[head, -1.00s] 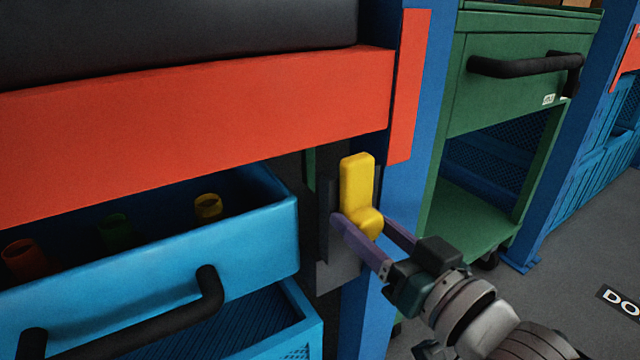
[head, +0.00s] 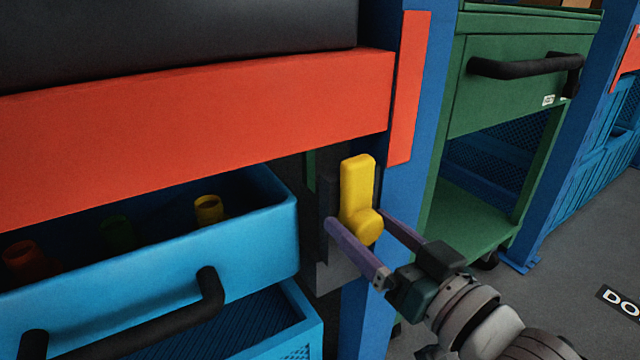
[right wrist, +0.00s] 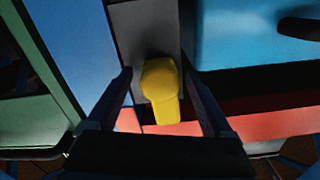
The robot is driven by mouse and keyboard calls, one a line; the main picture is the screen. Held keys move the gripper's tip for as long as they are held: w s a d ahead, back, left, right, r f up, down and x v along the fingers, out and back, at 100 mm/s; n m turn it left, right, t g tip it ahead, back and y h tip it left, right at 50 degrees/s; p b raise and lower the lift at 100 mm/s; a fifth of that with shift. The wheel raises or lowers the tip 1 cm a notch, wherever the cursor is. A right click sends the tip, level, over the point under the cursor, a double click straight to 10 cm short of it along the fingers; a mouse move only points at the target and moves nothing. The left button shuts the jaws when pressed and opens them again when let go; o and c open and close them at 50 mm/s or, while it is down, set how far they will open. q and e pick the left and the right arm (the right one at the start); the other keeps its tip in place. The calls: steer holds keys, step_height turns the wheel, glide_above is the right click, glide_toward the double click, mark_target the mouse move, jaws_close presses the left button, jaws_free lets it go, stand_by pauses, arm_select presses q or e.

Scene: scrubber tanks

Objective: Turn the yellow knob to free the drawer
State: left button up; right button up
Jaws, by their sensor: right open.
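The yellow knob (head: 357,190) stands with its long part upright on a dark grey plate (head: 327,200) beside the blue post. It also shows in the right wrist view (right wrist: 160,85), between my fingers. My right gripper (head: 354,217) is open, its purple fingers on either side of the knob's round lower end, with gaps showing in the wrist view. The blue drawer (head: 240,240) at lower left stands partly out, with its black handle (head: 210,290) in front. My left gripper is not in view.
An orange-red beam (head: 200,130) crosses above the drawer. The drawer holds red, green and yellow cylinders (head: 208,209). A blue post (head: 405,200) stands right of the knob. A green cart (head: 500,110) is further right, with open grey floor (head: 590,250) beyond.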

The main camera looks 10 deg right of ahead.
steer(key=p+v, duration=0.3)
steer(key=v, duration=0.6)
steer(key=shift+s, duration=0.2)
steer(key=shift+r, duration=0.1)
